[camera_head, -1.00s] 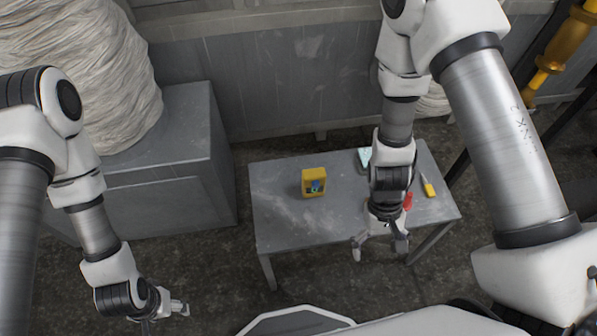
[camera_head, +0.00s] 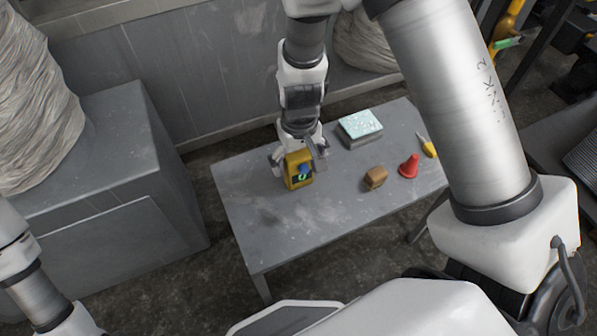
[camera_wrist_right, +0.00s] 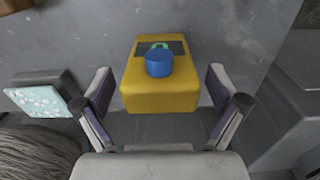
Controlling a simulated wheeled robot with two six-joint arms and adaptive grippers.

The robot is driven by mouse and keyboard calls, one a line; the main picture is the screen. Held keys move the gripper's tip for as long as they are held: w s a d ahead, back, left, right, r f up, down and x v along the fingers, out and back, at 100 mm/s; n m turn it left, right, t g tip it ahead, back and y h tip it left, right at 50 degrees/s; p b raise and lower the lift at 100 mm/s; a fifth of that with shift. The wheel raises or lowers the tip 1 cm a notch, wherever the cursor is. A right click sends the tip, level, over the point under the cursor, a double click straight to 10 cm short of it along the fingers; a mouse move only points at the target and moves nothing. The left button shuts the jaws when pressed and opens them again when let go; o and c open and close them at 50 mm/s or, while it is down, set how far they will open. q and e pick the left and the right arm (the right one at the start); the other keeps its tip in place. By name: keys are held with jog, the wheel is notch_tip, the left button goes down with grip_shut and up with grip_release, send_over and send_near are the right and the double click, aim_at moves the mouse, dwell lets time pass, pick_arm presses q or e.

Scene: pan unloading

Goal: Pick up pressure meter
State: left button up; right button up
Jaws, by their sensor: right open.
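The pressure meter is a yellow box (camera_head: 297,172) with a blue knob and a small green display, standing on the grey table (camera_head: 300,222). It also shows in the right wrist view (camera_wrist_right: 160,92). My right gripper (camera_head: 300,160) is open, with its fingers on either side of the meter's upper part. In the right wrist view gaps show between each finger and the meter. My left gripper is out of view; only part of the left arm shows at the lower left.
On the table to the right are a brown block (camera_head: 375,178), a red cone (camera_head: 409,166), a yellow-handled tool (camera_head: 427,147) and a box with a pale blue top (camera_head: 360,126). A grey cabinet (camera_head: 95,180) stands to the left. The table's front left is clear.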

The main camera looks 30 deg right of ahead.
notch_tip(320, 180, down, 2)
jog(key=shift+f, duration=0.1)
jog(key=shift+r, duration=0.2)
jog(key=shift+c, duration=1)
jog(key=c, duration=1)
